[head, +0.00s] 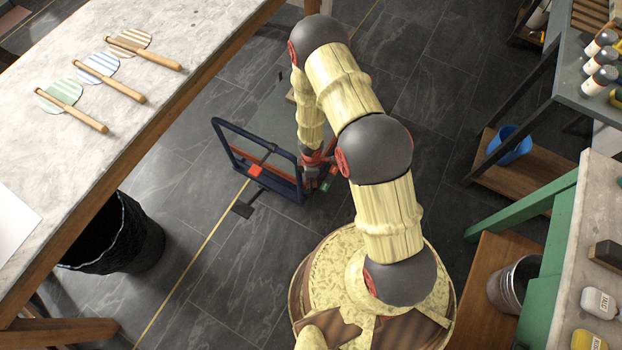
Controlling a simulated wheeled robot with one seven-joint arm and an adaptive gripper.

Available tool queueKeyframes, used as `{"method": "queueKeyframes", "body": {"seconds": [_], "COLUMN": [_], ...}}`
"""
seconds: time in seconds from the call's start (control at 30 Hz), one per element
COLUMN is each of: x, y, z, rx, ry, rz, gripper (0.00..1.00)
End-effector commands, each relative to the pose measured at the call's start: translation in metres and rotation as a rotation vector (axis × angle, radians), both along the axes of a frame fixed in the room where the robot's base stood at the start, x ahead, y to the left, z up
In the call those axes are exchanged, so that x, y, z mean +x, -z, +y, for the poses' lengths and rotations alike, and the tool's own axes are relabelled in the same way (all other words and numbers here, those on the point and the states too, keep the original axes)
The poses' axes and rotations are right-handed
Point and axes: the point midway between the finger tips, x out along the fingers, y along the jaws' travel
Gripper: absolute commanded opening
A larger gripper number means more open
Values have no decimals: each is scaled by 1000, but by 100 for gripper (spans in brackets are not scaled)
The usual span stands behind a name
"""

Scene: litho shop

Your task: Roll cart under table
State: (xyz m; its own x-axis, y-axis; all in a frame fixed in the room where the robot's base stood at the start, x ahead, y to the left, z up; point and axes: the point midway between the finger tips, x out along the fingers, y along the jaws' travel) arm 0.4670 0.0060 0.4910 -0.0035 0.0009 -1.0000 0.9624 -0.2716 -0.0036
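The cart (222,145) stands on the floor in the middle of the head view. It has an upright dark blue handle frame, a low deck behind it, partly hidden by my arm, and a red part with a black pedal low at the front. The table (150,115) on the left has a pale stone top and wooden edges; the cart is to its right, and the table top hides some of the floor below. My gripper (318,178) is low at the right end of the handle frame. Its fingers are small and partly hidden, so contact and opening are unclear.
A black bin (120,240) stands beneath the table's near part. A yellow line (200,255) runs along the floor past the cart. Benches with green and dark frames stand on the right, with a blue bucket (510,145) and a metal bucket (515,285) on their lower shelves.

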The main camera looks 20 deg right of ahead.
Motion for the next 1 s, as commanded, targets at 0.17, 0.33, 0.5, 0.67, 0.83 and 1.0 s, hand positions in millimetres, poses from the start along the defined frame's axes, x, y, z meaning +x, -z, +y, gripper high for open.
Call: {"method": "queueKeyframes", "body": {"seconds": [0.17,0.33,0.5,0.67,0.83,1.0], "x": [0,-2,-3,-3,-4,-5], "y": [0,0,1,1,1,1], "z": [0,0,1,1,1,2], "rx": [0,1,1,2,2,2], "ry": [0,-1,-1,-2,-2,-3], "rz": [1,3,4,6,7,9], "gripper": [9,0,0,0,0,0]}}
